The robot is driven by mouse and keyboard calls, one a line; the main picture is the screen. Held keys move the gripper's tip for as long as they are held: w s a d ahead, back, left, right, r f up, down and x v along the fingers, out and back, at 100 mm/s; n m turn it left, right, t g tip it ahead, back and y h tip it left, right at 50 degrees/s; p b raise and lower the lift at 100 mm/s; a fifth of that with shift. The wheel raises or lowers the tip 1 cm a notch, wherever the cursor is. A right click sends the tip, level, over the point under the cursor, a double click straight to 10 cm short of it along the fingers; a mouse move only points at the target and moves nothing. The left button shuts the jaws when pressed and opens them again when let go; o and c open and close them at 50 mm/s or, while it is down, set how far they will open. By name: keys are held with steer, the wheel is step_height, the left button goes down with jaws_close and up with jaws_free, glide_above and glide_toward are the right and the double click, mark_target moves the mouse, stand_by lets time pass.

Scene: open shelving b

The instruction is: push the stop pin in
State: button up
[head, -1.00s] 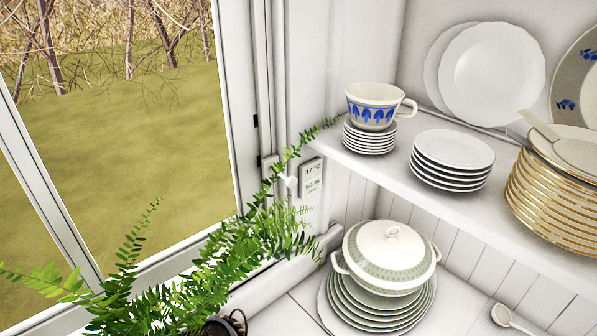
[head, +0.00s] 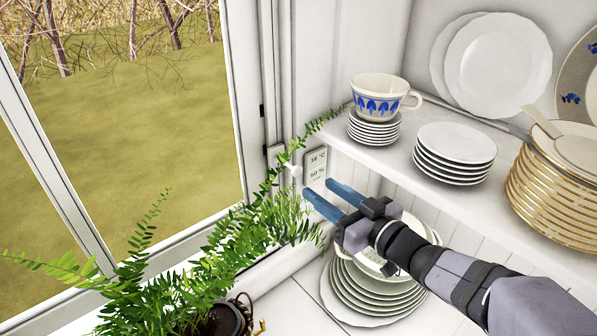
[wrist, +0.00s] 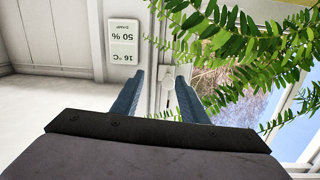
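The stop pin (head: 294,171) appears as a small pale knob on a plate at the window frame, just left of the display panel, partly behind fern fronds. In the wrist view the pin (wrist: 168,79) shows beyond and between my fingertips, nearer the right one. How far it stands out is too small to tell. My gripper (head: 318,188) has two blue fingers held apart with nothing between them. It is in front of the panel, right of and slightly below the pin in the head view, and looks apart from it. My gripper also shows in the wrist view (wrist: 159,76).
The display panel (head: 315,168) is close beside the pin. A potted fern (head: 235,240) spreads below and left. A shelf (head: 400,155) with a cup (head: 380,97) and stacked plates (head: 455,152) juts out at right. A tureen on plates (head: 372,295) is below my arm.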

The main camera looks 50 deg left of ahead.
mark_target(299, 173)
steer(key=shift+s+r+m+g+y, duration=0.45)
steer(key=shift+s+r, duration=0.3)
steer(key=shift+r, duration=0.25)
steer(key=shift+a, duration=0.15)
steer(key=a+p, duration=0.3)
steer(key=a, duration=0.2)
steer(key=shift+a+r, duration=0.1)
steer(key=shift+a, duration=0.1)
steer(key=shift+a+p, duration=0.3)
steer(key=shift+a, duration=0.6)
